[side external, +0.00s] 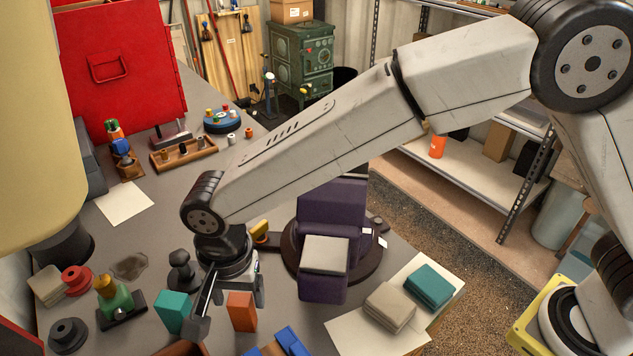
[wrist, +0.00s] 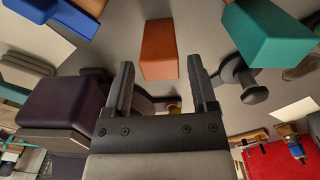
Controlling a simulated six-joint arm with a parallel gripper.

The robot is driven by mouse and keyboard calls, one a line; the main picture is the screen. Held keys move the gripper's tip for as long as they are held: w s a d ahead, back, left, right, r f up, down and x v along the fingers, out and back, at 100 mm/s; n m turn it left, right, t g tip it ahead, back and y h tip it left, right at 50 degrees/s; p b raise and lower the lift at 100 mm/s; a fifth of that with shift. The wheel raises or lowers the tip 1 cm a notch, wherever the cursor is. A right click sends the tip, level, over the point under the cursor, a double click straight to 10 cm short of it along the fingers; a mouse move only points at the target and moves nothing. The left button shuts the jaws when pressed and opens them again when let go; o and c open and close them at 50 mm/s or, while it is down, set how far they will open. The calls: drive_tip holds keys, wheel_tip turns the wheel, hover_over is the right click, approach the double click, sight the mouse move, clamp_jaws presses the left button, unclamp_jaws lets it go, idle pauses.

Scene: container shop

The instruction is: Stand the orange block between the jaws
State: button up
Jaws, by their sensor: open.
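The orange block (side external: 242,312) is on the grey bench, a little below and in front of my gripper (side external: 230,295) in the side view. In the wrist view the orange block (wrist: 158,48) lies ahead, centred in the gap between the two fingertips of my gripper (wrist: 160,75). My gripper is open and empty. A purple vise (side external: 323,287) stands on a dark round base right of my gripper. Its purple body also shows at the left of the wrist view (wrist: 62,100). The exact gap between its jaws is hard to make out.
A teal block (side external: 172,312) stands left of the orange block, with a dark knobbed piece (side external: 181,272) behind it. A blue object (side external: 278,343) lies to the right at the front. A pale sheet (side external: 345,338) holds a beige block (side external: 390,306) and another teal block (side external: 429,286).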

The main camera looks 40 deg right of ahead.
sight(238, 299)
clamp_jaws()
drive_tip(key=shift+r, duration=0.2)
drive_tip(key=shift+r, duration=2.4)
drive_tip(key=shift+w+d+r, duration=0.3)
drive_tip(key=shift+r, duration=0.05)
drive_tip(key=w+d+r, duration=0.3)
drive_tip(key=d+r, duration=0.5)
drive_tip(key=d, duration=0.3)
drive_tip(key=w+d+r+m, duration=0.1)
drive_tip(key=w+d+r, duration=0.2)
drive_tip(key=d+r, duration=0.6)
drive_tip(key=shift+d, duration=1.25)
